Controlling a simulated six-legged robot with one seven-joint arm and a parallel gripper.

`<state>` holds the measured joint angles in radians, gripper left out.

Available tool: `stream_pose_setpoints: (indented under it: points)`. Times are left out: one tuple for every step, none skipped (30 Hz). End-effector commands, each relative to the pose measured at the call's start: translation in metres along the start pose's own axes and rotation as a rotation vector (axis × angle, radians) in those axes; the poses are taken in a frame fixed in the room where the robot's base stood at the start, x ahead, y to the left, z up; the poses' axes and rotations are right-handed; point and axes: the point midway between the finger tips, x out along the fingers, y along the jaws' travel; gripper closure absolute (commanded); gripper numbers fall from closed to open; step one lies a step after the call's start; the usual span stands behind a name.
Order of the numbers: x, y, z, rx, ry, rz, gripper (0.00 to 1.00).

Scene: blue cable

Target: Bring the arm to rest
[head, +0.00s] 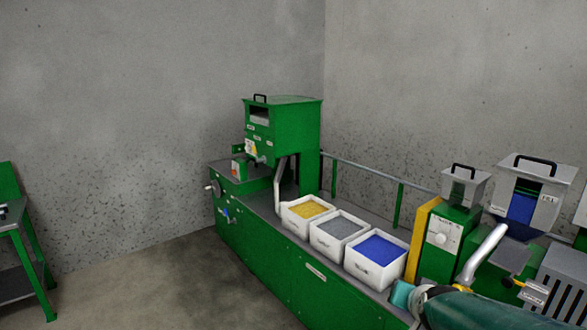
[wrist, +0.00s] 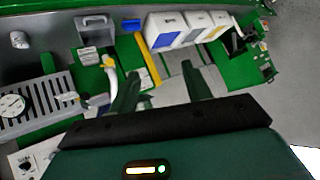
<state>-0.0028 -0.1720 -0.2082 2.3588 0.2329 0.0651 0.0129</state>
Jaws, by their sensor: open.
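My arm (head: 490,311) reaches in from the lower right corner of the head view, beside the front edge of the green bench. No held object shows in either view.
White bins of yellow (head: 306,207) and grey granules (head: 342,229) stand in a row with the blue one on the bench. A green machine (head: 282,130) rises behind them. Grey hoppers (head: 530,195) stand at right. Open floor (head: 150,285) lies left of the bench.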

Motion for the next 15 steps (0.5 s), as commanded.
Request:
stream_pose_setpoints:
  points:
    - [-0.021, -0.012, 0.006, -0.033, -0.034, -0.031, 0.51]
    - [-0.032, -0.018, 0.012, -0.053, -0.060, -0.044, 0.51]
    - [-0.047, -0.025, 0.021, -0.083, -0.095, -0.059, 0.51]
    - [-0.058, -0.029, 0.027, -0.106, -0.119, -0.070, 0.51]
    - [-0.070, -0.033, 0.034, -0.130, -0.145, -0.077, 0.51]
    - [-0.085, -0.037, 0.043, -0.162, -0.176, -0.086, 0.51]
    - [-0.096, -0.039, 0.050, -0.187, -0.199, -0.090, 0.51]
    - [-0.107, -0.040, 0.057, -0.213, -0.223, -0.092, 0.51]
    - [-0.122, -0.041, 0.067, -0.247, -0.254, -0.092, 0.51]
    - [-0.133, -0.041, 0.074, -0.272, -0.275, -0.090, 0.51]
    - [-0.143, -0.041, 0.081, -0.296, -0.295, -0.087, 0.51]
    - [-0.155, -0.039, 0.090, -0.325, -0.320, -0.080, 0.51]
    - [-0.164, -0.038, 0.096, -0.344, -0.338, -0.074, 0.51]
    - [-0.171, -0.036, 0.101, -0.362, -0.353, -0.067, 0.51]
    - [-0.179, -0.034, 0.107, -0.381, -0.370, -0.059, 0.51]
